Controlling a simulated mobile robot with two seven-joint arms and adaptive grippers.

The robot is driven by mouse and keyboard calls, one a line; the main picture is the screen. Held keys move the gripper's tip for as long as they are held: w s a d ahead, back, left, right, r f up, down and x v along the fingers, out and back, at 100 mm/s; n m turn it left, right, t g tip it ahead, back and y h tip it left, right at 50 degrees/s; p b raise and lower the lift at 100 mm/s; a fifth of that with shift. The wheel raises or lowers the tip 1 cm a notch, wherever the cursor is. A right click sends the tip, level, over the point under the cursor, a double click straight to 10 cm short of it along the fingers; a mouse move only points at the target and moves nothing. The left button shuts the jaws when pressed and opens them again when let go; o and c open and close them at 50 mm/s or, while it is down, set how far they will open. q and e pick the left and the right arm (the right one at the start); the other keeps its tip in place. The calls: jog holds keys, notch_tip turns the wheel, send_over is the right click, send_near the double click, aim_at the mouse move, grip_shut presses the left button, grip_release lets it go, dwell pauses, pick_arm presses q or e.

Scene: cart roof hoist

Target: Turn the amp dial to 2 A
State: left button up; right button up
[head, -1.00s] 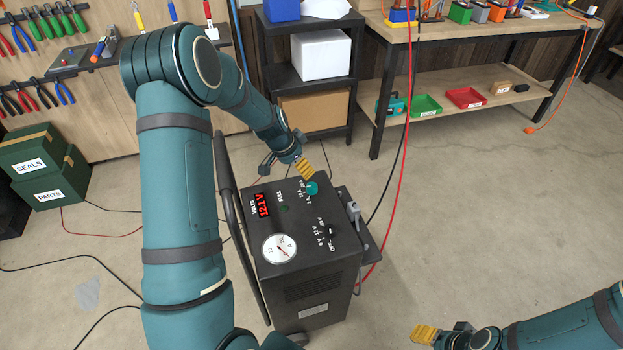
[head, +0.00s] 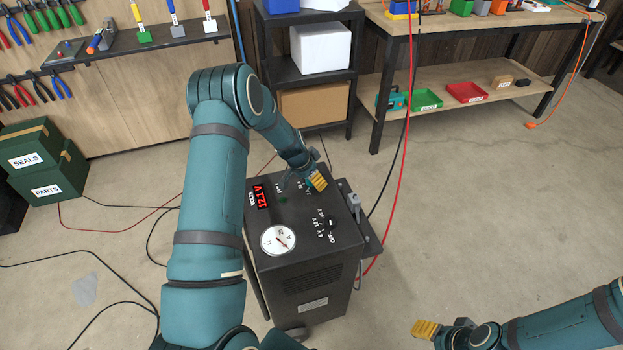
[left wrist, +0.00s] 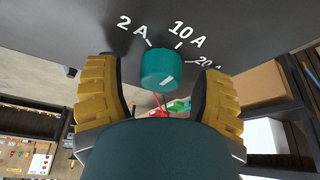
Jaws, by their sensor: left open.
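The amp dial (left wrist: 159,68) is a teal knob on the dark top panel of the charger cart (head: 300,255). In the left wrist view it sits between the two yellow fingers of my left gripper (left wrist: 160,97), with a gap on each side. The printed marks 2 A, 10 A and 20 A are around it; a pale mark shows on the knob, but its setting is unclear. In the head view my left gripper (head: 317,181) is at the dial and hides it. My right gripper (head: 425,330) is away from the cart at the lower right; its finger gap is not clear.
The cart top also holds a black selector knob (head: 328,223), a round gauge (head: 278,240) and a red display (head: 261,197) reading about 12.1 V. A red cable (head: 407,150) hangs right of the cart. A shelf (head: 351,90) and workbench (head: 460,95) stand behind. Floor at right is clear.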

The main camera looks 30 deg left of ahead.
pick_arm(q)
grip_shut()
jog(key=shift+n, duration=0.3)
dwell(0.3)
jog(key=n+p, duration=0.1)
jog(key=n+y, duration=0.1)
jog(key=n, duration=0.1)
jog(key=shift+d+r+n+y+p, duration=0.1)
jog(key=shift+d+n+y+p, duration=0.05)
jog(key=shift+n+y+p, duration=0.2)
jog(key=n+y+p, duration=0.1)
jog(key=n+p, duration=0.1)
jog(key=n, duration=0.1)
jog(key=shift+n, duration=0.25)
jog(key=shift+n+y+p, duration=0.75)
jog(key=shift+n+p, duration=0.15)
jog(key=shift+n, duration=0.6)
jog(key=shift+g, duration=0.4)
